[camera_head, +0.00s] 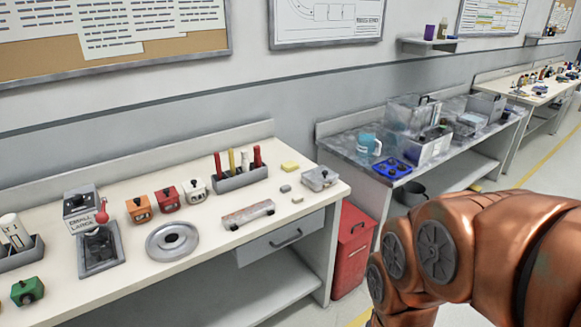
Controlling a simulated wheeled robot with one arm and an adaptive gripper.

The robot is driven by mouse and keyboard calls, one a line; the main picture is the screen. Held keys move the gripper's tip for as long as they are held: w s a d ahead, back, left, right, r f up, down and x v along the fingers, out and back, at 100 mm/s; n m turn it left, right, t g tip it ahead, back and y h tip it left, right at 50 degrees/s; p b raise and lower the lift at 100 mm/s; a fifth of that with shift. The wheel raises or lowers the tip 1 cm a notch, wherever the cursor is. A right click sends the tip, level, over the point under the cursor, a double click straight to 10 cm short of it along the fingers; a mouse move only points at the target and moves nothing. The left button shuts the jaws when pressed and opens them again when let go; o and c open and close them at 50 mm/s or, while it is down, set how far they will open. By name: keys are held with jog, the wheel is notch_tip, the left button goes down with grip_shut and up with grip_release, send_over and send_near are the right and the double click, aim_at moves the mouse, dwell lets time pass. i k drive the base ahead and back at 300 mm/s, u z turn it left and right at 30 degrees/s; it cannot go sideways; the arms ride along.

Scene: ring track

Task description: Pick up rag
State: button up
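I cannot make out a rag for certain in the head view. My copper-coloured arm fills the lower right corner, and my gripper is not in view. The near white workbench (213,180) runs along the wall at the left and centre. On its right part lie a small yellow block (290,166), small grey pieces (286,188) and a grey block-like item (320,179). A worn, rust-marked grey bar (247,215) lies near its front edge. My arm hides part of the floor.
A round grey dish (172,241), small coloured boxes (168,199) and a marker holder (240,178) stand on the near bench. A red bin (351,250) stands at its right end.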

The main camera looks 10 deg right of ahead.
aim_at(289, 166)
jog(key=z, duration=0.05)
jog(key=k, duration=0.4)
jog(key=z, duration=0.75)
jog(key=i, duration=1.4)
jog(key=u, duration=0.6)
